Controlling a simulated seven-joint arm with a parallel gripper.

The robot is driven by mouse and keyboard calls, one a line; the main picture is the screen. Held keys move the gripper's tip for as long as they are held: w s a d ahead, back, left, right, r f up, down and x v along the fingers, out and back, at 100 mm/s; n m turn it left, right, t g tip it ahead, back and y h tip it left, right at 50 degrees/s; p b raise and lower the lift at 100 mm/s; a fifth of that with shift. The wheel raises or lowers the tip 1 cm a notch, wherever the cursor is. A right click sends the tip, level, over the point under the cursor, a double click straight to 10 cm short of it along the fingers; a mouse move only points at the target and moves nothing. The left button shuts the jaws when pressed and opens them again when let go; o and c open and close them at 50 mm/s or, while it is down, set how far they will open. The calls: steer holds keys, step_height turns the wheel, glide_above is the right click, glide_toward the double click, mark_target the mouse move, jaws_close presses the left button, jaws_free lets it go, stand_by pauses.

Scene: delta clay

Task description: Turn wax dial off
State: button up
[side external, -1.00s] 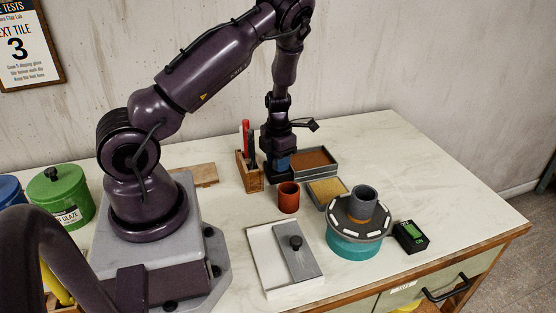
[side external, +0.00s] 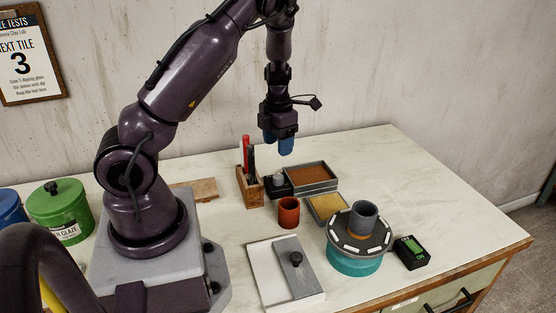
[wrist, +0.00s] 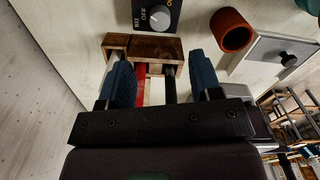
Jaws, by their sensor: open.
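The wax dial is a grey-white knob (wrist: 160,18) on a small black box (wrist: 146,5) at the top of the wrist view. OFF and other lettering partly show on the box, but I cannot tell which mark the knob points to. In the side external view the dial box (side external: 286,190) stands between the wooden tool holder and the brown tray. My gripper (side external: 279,145) hangs above and behind it, clear of everything. In the wrist view my gripper (wrist: 162,80) is open, with its blue fingers apart and nothing held between them.
A wooden holder (side external: 250,190) with red and black tools stands left of the dial. A terracotta cup (side external: 288,212) is in front of it. A brown-filled tray (side external: 311,177) and a yellow-filled tray (side external: 327,205) stand right. A banding wheel (side external: 355,262) carries a grey cup.

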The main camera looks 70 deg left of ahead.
step_height(320, 180, up, 2)
steer(key=shift+r, duration=0.25)
